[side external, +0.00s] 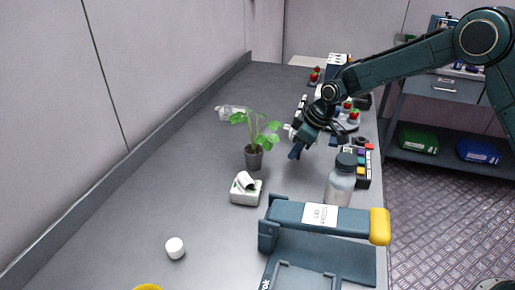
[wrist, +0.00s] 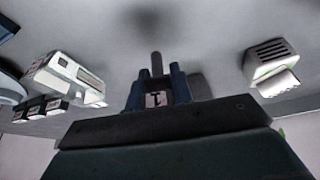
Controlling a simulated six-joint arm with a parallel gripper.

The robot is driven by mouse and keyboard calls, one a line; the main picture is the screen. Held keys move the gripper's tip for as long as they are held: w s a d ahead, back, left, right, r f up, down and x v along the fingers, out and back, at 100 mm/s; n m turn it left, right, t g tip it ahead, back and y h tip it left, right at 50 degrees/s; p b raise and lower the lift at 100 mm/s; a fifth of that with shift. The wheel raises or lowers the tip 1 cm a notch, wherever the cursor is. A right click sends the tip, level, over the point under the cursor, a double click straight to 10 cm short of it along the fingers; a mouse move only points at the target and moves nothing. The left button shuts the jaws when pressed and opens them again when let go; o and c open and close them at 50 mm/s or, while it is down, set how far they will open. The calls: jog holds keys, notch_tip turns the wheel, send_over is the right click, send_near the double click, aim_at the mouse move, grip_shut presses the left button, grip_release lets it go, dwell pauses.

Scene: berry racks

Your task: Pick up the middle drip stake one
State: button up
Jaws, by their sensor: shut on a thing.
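My gripper (side external: 297,150) hangs above the bench, behind and to the right of a potted plant, in the side view. In the wrist view its bluish fingers (wrist: 158,90) are closed together. A slim dark rod (wrist: 156,63), which looks like the drip stake, is held between them and sticks out past the fingertips. A small pale tag with a dark mark (wrist: 155,99) shows between the fingers. The rod cannot be made out in the side view, where the gripper is small and dark.
The potted plant (side external: 254,158) stands close to the gripper. A capped bottle (side external: 341,184) and a labelled dark device (side external: 320,217) stand nearer the camera. A white cap (side external: 175,247) lies at left. The bench's left side has free room.

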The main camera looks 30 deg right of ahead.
notch_tip(320, 180, up, 17)
dwell(0.4)
dwell(0.6)
